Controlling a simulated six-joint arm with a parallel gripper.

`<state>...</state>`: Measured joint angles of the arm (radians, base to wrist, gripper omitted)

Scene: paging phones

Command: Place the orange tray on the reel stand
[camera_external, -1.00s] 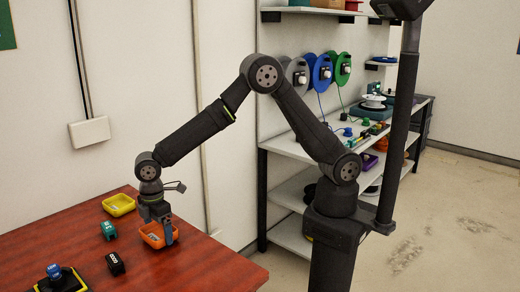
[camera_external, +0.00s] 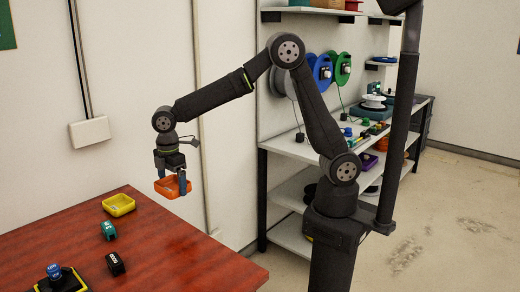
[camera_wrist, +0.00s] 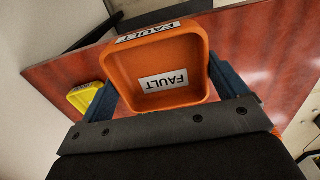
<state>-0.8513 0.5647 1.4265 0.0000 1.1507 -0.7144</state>
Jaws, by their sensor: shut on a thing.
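The orange tray (camera_external: 172,187) is held in my gripper (camera_external: 171,186) above the red table in the external view. In the wrist view the orange tray (camera_wrist: 158,68) sits between the two fingers of my gripper (camera_wrist: 163,85) and shows white "FAULT" labels on its floor and rim. My gripper is shut on the tray's sides. No thing named as a reel stand can be told for sure; a shelf rack (camera_external: 290,146) at the right carries grey, blue and green reels (camera_external: 322,72).
A white box (camera_external: 89,132) is on the wall. The table's right part is clear.

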